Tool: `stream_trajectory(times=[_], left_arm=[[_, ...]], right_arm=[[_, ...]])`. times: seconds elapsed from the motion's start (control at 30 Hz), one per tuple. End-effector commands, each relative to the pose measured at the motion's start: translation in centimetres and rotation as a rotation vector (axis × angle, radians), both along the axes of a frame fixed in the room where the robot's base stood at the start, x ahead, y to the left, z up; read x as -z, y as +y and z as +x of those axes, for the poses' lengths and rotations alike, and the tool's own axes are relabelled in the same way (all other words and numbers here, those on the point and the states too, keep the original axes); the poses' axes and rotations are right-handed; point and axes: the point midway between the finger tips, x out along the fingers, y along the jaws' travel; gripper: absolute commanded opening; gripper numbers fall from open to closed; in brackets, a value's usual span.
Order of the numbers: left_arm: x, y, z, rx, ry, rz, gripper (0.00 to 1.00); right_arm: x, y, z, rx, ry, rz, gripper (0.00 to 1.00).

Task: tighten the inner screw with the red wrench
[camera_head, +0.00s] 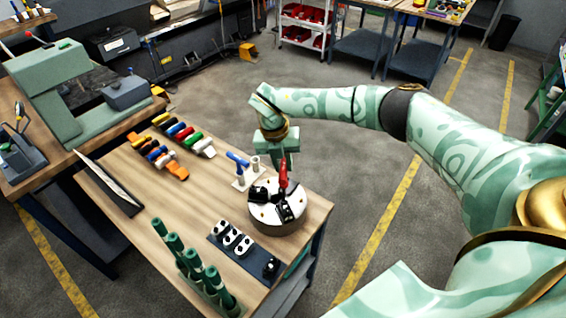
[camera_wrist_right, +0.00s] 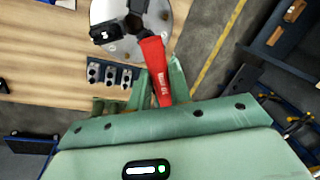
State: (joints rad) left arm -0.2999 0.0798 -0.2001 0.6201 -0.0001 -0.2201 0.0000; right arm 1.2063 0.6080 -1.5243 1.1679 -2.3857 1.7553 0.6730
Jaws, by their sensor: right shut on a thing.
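The red wrench (camera_head: 283,174) stands roughly upright over the round chuck (camera_head: 263,215), its lower end near the black jaws (camera_head: 289,206). My right gripper (camera_head: 284,156) is above the chuck, shut on the red wrench. In the right wrist view the red wrench (camera_wrist_right: 155,70) is between the fingers of my right gripper (camera_wrist_right: 160,78) and reaches towards the middle of the chuck (camera_wrist_right: 160,16). I cannot tell whether its tip sits in a screw. The inner screw cannot be made out. My left gripper is not in view.
A blue-handled tool (camera_head: 237,159) stands in a small rack (camera_head: 240,184) just left of the chuck. A dark block with white-topped pieces (camera_head: 231,239) and several green cylinders (camera_head: 192,262) are nearer the front. Coloured clamps (camera_head: 183,134) lie farther back. The table's right edge is close to the chuck.

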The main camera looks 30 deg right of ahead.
Motion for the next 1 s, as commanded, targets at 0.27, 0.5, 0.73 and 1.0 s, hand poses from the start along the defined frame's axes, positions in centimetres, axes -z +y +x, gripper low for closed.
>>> stream_trajectory(times=[0.27, 0.5, 0.73, 1.0], left_arm=[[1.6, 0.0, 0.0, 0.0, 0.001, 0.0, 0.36], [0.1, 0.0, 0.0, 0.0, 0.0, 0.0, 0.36], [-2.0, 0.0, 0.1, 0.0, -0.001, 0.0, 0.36], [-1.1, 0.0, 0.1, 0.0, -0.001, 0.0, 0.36]], right_arm=[[0.1, 0.3, 0.0, -0.602, -0.003, 0.0, 0.0], [-0.7, 0.5, -0.3, -1.134, -0.002, 0.001, 0.0], [-0.6, 0.6, -0.5, -1.549, -0.001, 0.002, 0.0], [1.1, 0.7, -0.5, -1.628, -0.003, 0.002, 0.0]])
